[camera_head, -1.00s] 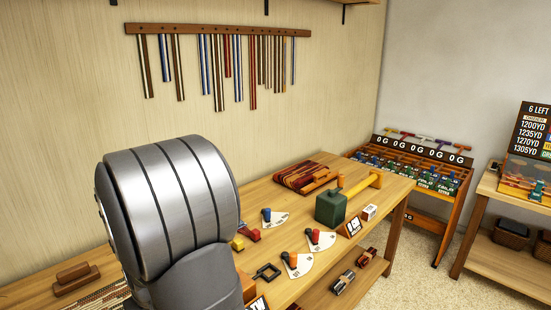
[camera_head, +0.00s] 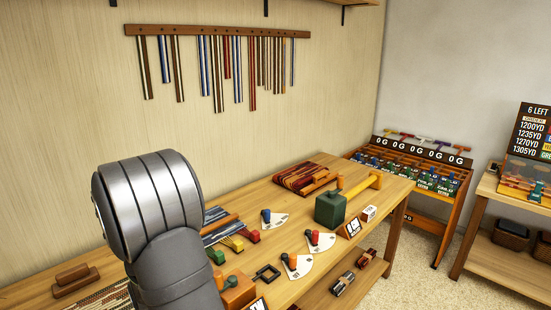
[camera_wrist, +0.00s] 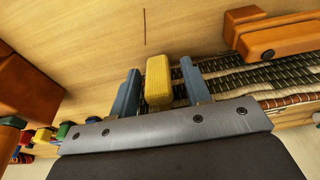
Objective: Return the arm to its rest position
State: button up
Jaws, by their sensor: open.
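My gripper (camera_wrist: 160,92) shows in the wrist view with its two blue-grey fingers apart. A yellow ribbed block (camera_wrist: 158,80) appears between the fingers, with a gap on each side. I cannot tell its distance from the fingertips. A strip of dark and cream weaving (camera_wrist: 232,83) lies behind and to the right of the fingers. In the head view, my grey arm stands at the lower left and my gripper is out of sight. The patterned weaving also shows at the lower left of the head view (camera_head: 105,299).
A wooden bench (camera_head: 330,170) carries a green weight (camera_head: 330,208), a striped stack (camera_head: 300,177), and white fan-shaped cards with pegs (camera_head: 318,242). Striped strips hang from a wall rail (camera_head: 215,31). A rack (camera_head: 415,165) and a side table (camera_head: 520,205) stand at the right.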

jog(key=shift+r, duration=0.1)
notch_tip(320, 180, up, 16)
jog(key=s+d+r, duration=0.1)
jog(key=s+d, duration=0.2)
jog(key=w+a+f, duration=0.1)
jog(key=f, duration=0.4)
jog(key=w+a+f, duration=0.1)
jog(key=f, duration=0.5)
jog(key=w+a+f, duration=0.1)
jog(key=f, duration=0.5)
jog(key=shift+f, duration=0.25)
jog(key=shift+s+d+f+t+y, duration=0.3)
jog(key=shift+s+d+t+y, duration=0.1)
jog(key=shift+t+y, duration=0.4)
jog(key=v, duration=1.5)
jog(key=shift+r, duration=0.35)
jog(key=shift+x, duration=6.55)
